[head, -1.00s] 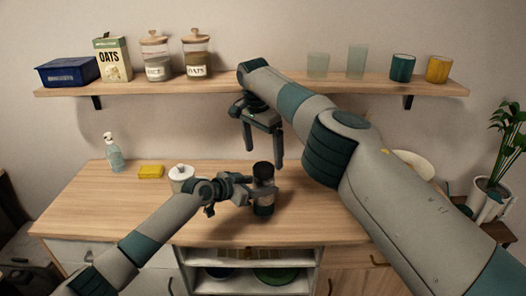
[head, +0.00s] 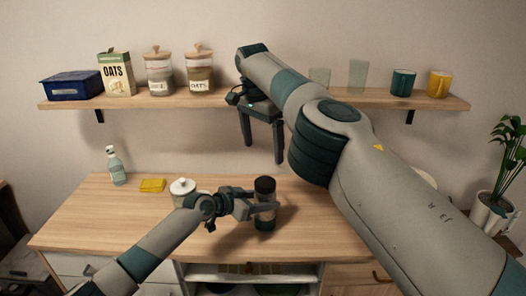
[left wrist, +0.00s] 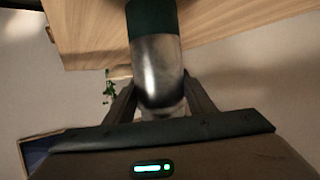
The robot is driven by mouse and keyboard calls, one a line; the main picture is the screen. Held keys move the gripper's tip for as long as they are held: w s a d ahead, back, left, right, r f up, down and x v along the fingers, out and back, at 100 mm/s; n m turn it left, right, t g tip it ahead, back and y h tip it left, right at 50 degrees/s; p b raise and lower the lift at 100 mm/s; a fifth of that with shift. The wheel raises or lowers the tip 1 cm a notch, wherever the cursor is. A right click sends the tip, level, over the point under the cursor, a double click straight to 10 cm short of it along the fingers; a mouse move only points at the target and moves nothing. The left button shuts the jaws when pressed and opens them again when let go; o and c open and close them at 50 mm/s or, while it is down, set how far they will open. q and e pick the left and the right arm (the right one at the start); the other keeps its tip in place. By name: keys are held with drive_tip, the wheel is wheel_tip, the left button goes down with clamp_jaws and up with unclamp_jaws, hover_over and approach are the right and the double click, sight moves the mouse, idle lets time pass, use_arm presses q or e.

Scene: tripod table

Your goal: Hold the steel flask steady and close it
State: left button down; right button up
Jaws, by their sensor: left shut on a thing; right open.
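The steel flask (head: 266,222) is upright at the counter's middle, with a dark top and a dark lower part. My left gripper (head: 262,206) is shut around its middle from the left. In the left wrist view the flask (left wrist: 156,75) shows a bare steel band and a dark green band between the fingers; its far end is hidden by the gripper. I cannot tell whether the dark top is a separate lid. My right gripper (head: 263,150) is open and empty, fingers pointing down, above the flask in the picture.
A white-lidded jar (head: 182,188) stands left of the flask, partly behind my left arm. A yellow sponge (head: 152,185) and a soap bottle (head: 116,167) are further left. The wall shelf (head: 215,98) holds jars, boxes and cups. The counter (head: 320,232) right of the flask is clear.

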use_arm(q)
drive_tip(key=c, duration=0.7)
unclamp_jaws()
drive_tip(key=shift+c, duration=0.2)
drive_tip(key=shift+s+a, duration=0.1)
drive_tip(key=shift+a, duration=0.05)
use_arm(e)
wheel_tip(320, 180, down, 4)
drive_tip(key=b, duration=0.3)
drive_tip(key=shift+b, duration=0.4)
use_arm(q)
drive_tip(key=v, duration=1.7)
drive_tip(key=shift+r, duration=0.1)
